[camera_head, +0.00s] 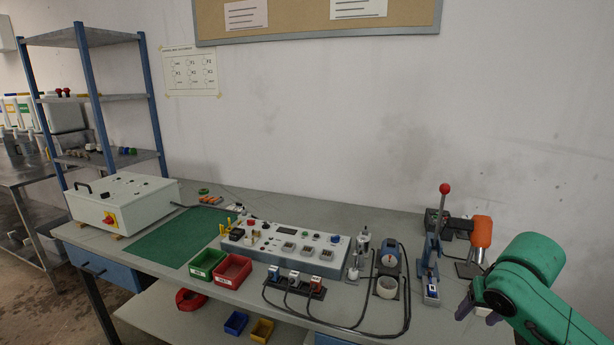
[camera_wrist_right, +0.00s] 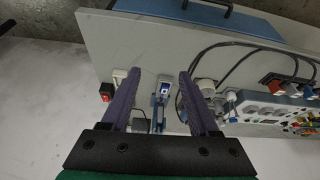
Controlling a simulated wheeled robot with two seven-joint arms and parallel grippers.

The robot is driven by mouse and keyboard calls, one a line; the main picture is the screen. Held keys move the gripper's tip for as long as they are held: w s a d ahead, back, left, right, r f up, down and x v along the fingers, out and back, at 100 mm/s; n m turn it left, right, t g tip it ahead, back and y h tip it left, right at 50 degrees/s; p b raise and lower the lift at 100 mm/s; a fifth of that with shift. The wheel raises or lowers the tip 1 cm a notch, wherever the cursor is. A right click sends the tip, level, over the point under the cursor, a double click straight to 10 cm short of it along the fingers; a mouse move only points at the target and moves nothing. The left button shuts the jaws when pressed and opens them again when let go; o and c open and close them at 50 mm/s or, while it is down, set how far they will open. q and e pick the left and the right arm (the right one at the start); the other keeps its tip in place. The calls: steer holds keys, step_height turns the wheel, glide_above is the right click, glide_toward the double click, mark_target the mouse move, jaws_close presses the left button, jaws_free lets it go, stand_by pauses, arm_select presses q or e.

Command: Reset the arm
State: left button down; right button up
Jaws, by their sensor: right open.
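My right gripper (camera_head: 477,313) is at the right end of the workbench (camera_head: 335,212), at the end of my green right arm. It is open, with nothing between its fingers. In the right wrist view the two purple fingers of the gripper (camera_wrist_right: 159,76) are spread apart, above the bench. The blue lever press (camera_head: 431,262) with a red knob stands to the left of the gripper, apart from it in the head view. It shows beyond and between the fingers in the wrist view (camera_wrist_right: 161,98). My left gripper is not in view.
An orange device (camera_head: 481,231) stands behind my right gripper. A control panel (camera_head: 288,246), green bin (camera_head: 207,263), red bin (camera_head: 233,270), green mat (camera_head: 180,238) and white box (camera_head: 122,200) line the bench. Black cables (camera_head: 345,325) loop near the front edge. The bench's back strip is mostly clear.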

steer(key=s+a+f+n+y, duration=0.1)
steer(key=s+a+f+n, duration=0.2)
steer(key=s+a+f, duration=0.4)
steer(key=s+a+f+n+y, duration=0.1)
steer(key=s+a+f+n, duration=0.1)
steer(key=a+f, duration=0.5)
steer(key=s+d+f+g, duration=0.1)
steer(key=s+d+f, duration=0.2)
steer(key=s+f, duration=0.4)
steer(key=s+f+g, duration=0.1)
steer(key=s+f, duration=0.2)
steer(key=f, duration=1)
steer(key=s+f, duration=0.3)
steer(key=f, duration=0.9)
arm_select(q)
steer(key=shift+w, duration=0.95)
arm_select(e)
steer(key=s+d+f+g, duration=0.1)
steer(key=s+d+f, duration=0.2)
steer(key=s+f, duration=0.7)
steer(key=s, duration=0.4)
steer(key=shift+f+n+h, duration=0.2)
steer(key=shift+n+h, duration=0.1)
